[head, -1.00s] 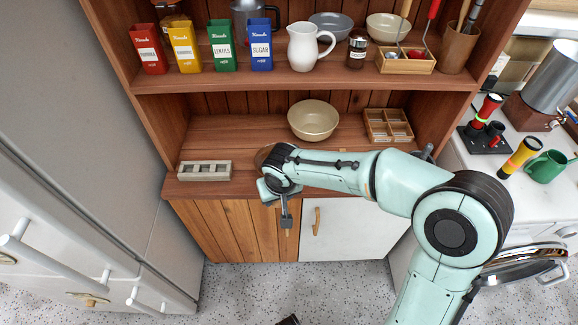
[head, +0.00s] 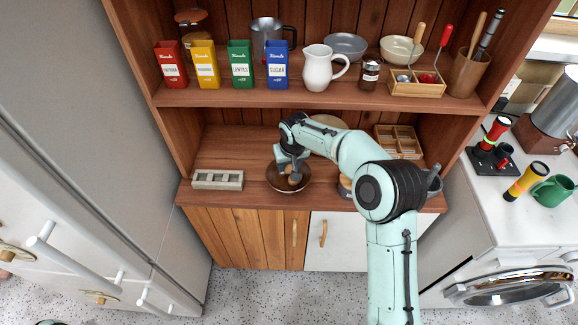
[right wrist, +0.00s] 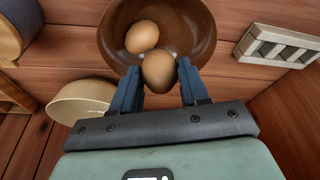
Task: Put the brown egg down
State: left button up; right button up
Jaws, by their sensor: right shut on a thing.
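My right gripper (head: 292,178) is shut on a brown egg, which shows between the blue fingertips in the right wrist view (right wrist: 158,73). The gripper points down over a dark brown wooden bowl (head: 276,183) on the lower shelf. The bowl also shows in the right wrist view (right wrist: 190,28). A second brownish egg (right wrist: 142,36) lies in the bowl, close beside the held one. I cannot tell whether the held egg touches the bowl or that egg. My left gripper is not in view.
A grey slotted block (head: 217,180) stands left of the bowl. A cream bowl (head: 328,121), mostly hidden by my arm, stands behind, with a divided wooden box (head: 398,141) to its right. The upper shelf holds several tins, a white jug (head: 320,70) and utensils.

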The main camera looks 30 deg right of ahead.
notch_tip(320, 180, down, 2)
jog(key=shift+f, duration=0.35)
jog(key=o, duration=0.7)
jog(key=shift+r, duration=0.1)
